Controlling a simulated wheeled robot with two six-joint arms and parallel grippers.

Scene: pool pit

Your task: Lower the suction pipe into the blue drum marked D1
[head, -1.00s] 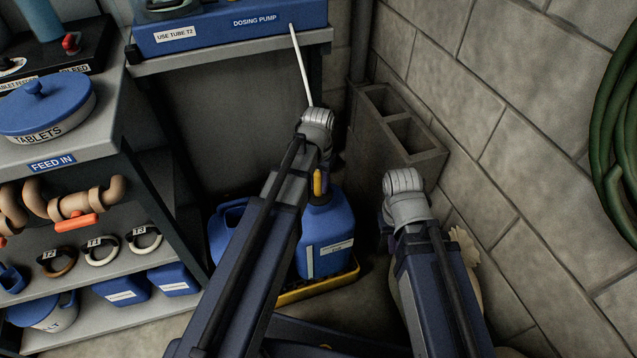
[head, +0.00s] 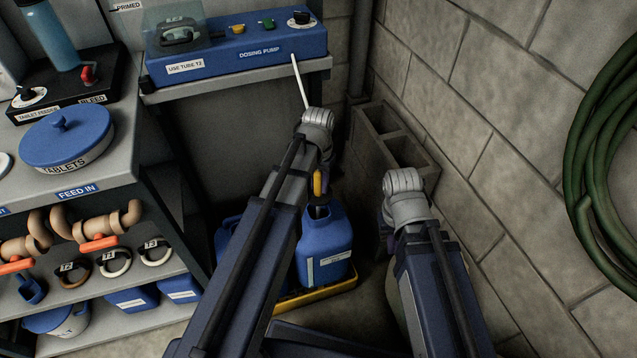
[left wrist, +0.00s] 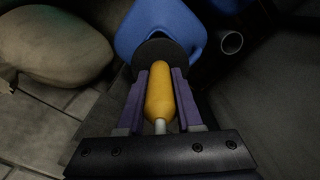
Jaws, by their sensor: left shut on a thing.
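My left gripper (head: 319,183) is shut on the yellow grip (head: 317,184) of the suction pipe. In the left wrist view the grip (left wrist: 160,95) sits between the two purple fingers. A blue drum (head: 325,250) stands below it in the head view; the writing on its label is too small to read. A dark round shape (left wrist: 157,52) lies beyond the grip, over the blue drum (left wrist: 162,18). I cannot tell whether the pipe's lower end is inside the drum's mouth. My right arm is at the right; its gripper's fingers are hidden behind the wrist.
The drum stands in a yellow tray (head: 312,293), with another blue container (head: 227,232) to its left. A concrete block (head: 395,148) stands behind, near the wall. The dosing pump (head: 240,52) is on a shelf above, with a white tube (head: 300,82) in front.

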